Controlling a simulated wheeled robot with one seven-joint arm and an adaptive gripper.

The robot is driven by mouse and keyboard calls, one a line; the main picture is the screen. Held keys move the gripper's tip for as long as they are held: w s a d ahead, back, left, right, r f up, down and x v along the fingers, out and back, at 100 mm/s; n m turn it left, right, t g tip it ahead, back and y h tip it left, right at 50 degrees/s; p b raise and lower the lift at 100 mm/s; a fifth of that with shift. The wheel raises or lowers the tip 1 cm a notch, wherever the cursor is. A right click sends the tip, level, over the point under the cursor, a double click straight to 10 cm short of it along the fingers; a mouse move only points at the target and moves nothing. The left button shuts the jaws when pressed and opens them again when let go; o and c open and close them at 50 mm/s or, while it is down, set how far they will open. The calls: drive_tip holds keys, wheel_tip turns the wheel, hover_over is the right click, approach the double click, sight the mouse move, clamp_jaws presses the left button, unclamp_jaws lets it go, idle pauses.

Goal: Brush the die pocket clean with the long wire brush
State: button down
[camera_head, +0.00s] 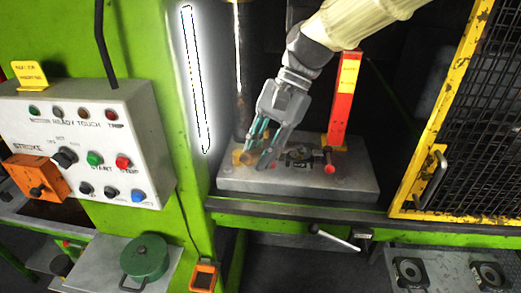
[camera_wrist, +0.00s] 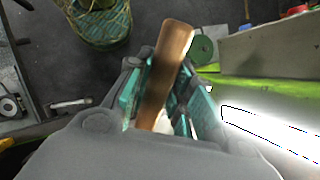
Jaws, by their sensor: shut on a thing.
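My gripper (camera_head: 257,154) is inside the press opening, low over the left part of the grey die plate (camera_head: 350,188). In the wrist view its teal-padded fingers (camera_wrist: 166,100) are shut on a brown wooden handle (camera_wrist: 170,62), which I take to be the wire brush's. The handle sticks out beyond the fingers; no bristles can be made out. In the head view a small orange-brown end (camera_head: 238,157) shows beside the left finger. A dark die area (camera_head: 302,155) lies on the plate just right of my gripper; its pocket is too small to make out clearly.
A red post (camera_head: 345,98) stands behind the die, with a red knob (camera_head: 329,164) near it. The green press column (camera_head: 195,120) with a bright light strip is close on the left. A yellow-framed mesh guard (camera_head: 455,110) stands right. A green lidded pot (camera_head: 145,257) sits front left.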

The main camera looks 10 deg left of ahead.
drive_tip(key=shift+w, duration=0.3)
drive_tip(key=shift+w+p, duration=0.3)
drive_tip(key=shift+w, duration=0.15)
drive_tip(key=shift+s+f, duration=0.1)
drive_tip(key=shift+s, duration=0.1)
drive_tip(key=shift+s, duration=0.55)
drive_tip(key=shift+w, duration=0.2)
idle(0.4)
drive_tip(key=shift+w, duration=0.5)
drive_tip(key=shift+s, duration=0.1)
